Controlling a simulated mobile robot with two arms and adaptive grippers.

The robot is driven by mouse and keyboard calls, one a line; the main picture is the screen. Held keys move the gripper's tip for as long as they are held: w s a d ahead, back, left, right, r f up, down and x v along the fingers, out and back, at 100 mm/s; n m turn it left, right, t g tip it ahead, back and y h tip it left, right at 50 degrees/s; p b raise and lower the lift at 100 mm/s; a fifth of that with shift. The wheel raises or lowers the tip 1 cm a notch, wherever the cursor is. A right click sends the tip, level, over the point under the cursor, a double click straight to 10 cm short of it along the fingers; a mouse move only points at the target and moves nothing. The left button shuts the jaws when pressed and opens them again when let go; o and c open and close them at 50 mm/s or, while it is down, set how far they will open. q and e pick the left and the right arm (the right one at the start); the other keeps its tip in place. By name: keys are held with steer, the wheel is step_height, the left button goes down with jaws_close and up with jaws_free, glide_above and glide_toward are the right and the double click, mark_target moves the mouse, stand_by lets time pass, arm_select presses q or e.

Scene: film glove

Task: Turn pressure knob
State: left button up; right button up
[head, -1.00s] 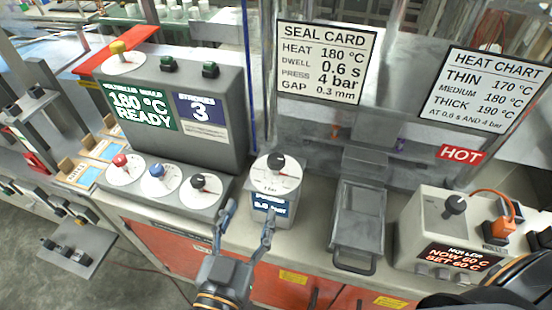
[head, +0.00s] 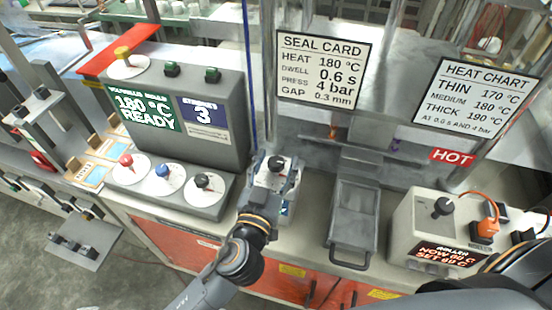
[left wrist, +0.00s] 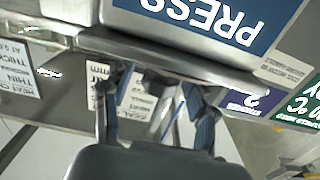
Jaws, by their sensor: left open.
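The pressure knob (head: 276,163) is a black knob on a white dial, on top of a small grey press box in the middle of the bench. My left gripper (head: 275,173) is open over this box, its fingers on either side of the dial in the head view. I cannot tell whether they touch the box or knob. The gripper covers most of the box's front and its display. In the left wrist view the blue PRESS display (left wrist: 215,20) appears upside down at the top, and the two fingers (left wrist: 156,112) are apart with nothing between them. My right gripper is not in view.
A grey control unit with red (head: 126,160), blue (head: 163,170) and black (head: 204,181) knobs stands to the left. A seal card (head: 321,70) reads 4 bar.

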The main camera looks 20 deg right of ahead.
arm_select(q)
steer(key=c, duration=1.2)
